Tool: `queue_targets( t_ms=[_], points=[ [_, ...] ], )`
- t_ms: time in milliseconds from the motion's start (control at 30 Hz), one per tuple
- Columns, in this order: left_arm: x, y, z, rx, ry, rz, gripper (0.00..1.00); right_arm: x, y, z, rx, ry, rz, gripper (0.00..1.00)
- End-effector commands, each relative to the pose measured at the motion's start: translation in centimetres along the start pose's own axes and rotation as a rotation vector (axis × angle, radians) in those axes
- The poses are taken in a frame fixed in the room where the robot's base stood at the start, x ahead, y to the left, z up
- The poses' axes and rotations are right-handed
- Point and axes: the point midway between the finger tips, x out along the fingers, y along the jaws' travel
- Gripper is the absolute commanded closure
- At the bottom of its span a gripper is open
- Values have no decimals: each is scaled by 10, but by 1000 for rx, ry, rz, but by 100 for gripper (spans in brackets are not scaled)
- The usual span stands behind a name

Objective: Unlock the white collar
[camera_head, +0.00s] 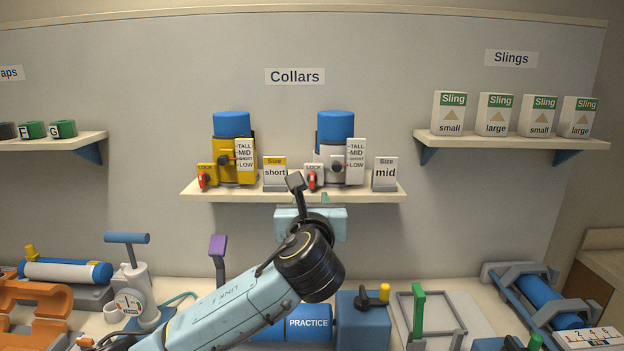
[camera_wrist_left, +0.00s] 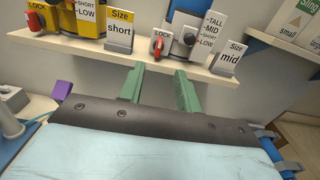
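The white collar (camera_head: 325,150) with a blue top stands on the middle shelf, right of a yellow collar (camera_head: 223,168). Its LOCK plate carries a small red lever (camera_head: 312,180), roughly upright; this lever also shows in the left wrist view (camera_wrist_left: 158,46). My left gripper (camera_head: 312,210) is in front of and below the shelf edge, below the lock. In the left wrist view its two green fingers (camera_wrist_left: 159,85) are apart with nothing between them, short of the red lever. My dark wrist parts hide some of the gripper in the head view. My right gripper is not seen.
The shelf (camera_head: 350,193) also holds a "short" size card (camera_head: 275,175) and a "mid" size card (camera_head: 384,174) beside the collars. Below, the counter is crowded with devices, including a blue PRACTICE cylinder (camera_head: 308,323) and a green-handled frame (camera_head: 418,310).

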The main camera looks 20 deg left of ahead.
Motion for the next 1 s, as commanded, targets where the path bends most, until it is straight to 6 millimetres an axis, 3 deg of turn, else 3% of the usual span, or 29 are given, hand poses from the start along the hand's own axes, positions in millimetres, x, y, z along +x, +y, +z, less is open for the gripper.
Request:
queue_targets(
  t_ms=[167, 700, 1000],
  points=[
    [16, 0, 4, 19, -8, 4, 66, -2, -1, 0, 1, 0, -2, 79],
    [105, 0, 5, 14, -6, 3, 66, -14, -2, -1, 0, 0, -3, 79],
    [130, 0, 4, 13, -6, 2, 66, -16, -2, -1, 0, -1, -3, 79]
  ],
)
